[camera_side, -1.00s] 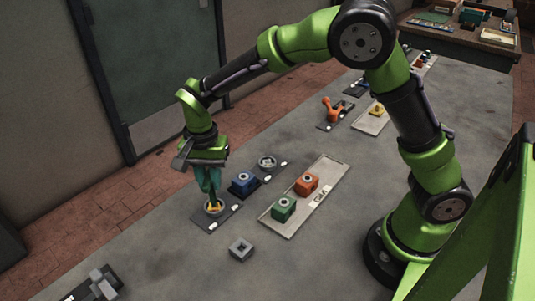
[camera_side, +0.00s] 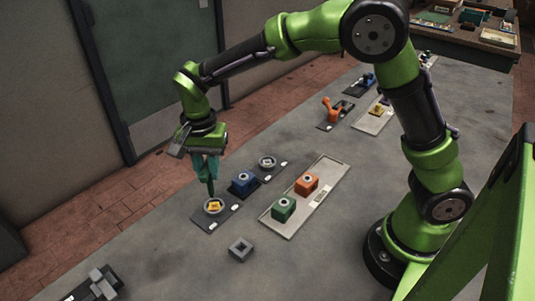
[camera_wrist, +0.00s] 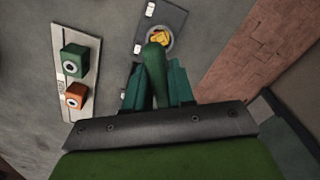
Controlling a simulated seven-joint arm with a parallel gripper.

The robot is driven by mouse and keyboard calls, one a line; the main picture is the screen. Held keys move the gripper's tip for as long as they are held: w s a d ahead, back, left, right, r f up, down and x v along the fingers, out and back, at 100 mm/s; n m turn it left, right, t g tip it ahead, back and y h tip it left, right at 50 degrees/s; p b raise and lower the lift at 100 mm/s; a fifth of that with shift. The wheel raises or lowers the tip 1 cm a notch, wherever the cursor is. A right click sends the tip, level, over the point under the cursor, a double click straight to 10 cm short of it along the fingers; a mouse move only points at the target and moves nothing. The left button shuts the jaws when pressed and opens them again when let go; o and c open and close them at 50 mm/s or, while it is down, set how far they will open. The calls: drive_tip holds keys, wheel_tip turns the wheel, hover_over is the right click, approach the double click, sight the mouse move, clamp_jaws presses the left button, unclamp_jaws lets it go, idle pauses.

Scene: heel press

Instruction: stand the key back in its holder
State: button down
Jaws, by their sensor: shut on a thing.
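My gripper (camera_side: 207,172) is shut on a dark green, long key (camera_wrist: 155,72). The key points down below the fingers in the side view, nearly upright. Its tip is above a round grey cup (camera_side: 206,211) with a yellow piece (camera_side: 213,206) in it; whether it touches cannot be told. In the wrist view the key's end overlaps the near rim of the cup (camera_wrist: 171,49). A grey square block with a square hole (camera_side: 240,249), which may be the holder, stands on the bare table in front of the cup's dark plate. Its hole looks empty.
A blue block (camera_side: 243,183) stands just right of the cup, with an empty ring (camera_side: 267,162) beyond it. A pale tray (camera_side: 275,226) carries a green block (camera_side: 284,208) and an orange block (camera_side: 307,183). The table in front is mostly clear.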

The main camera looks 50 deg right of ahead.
drive_tip(key=shift+r, duration=0.45)
